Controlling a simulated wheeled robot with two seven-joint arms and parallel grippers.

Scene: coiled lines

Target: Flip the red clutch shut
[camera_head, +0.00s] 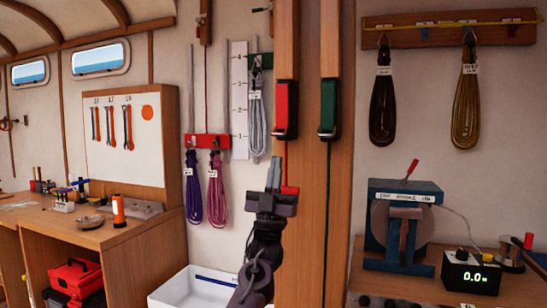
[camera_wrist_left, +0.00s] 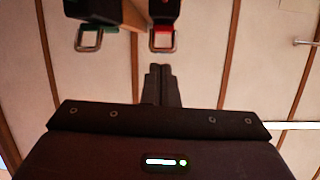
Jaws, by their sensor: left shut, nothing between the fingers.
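The red clutch (camera_head: 285,110) is a red block with a black lower part, on the wooden post above my left gripper. Its metal loop hangs at the bottom and shows in the left wrist view (camera_wrist_left: 163,40). I cannot tell how far its lever is swung. My left gripper (camera_head: 275,163) is shut and empty, pointing up below and slightly left of the clutch, apart from it. Its closed fingers also show in the left wrist view (camera_wrist_left: 160,80). My right gripper is not in view.
A matching green clutch (camera_head: 329,110) is just right of the red one. A small red piece (camera_head: 290,190) on the post is partly hidden by my gripper. Coiled lines (camera_head: 258,125) hang to the left. A white bin (camera_head: 185,287) stands below.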

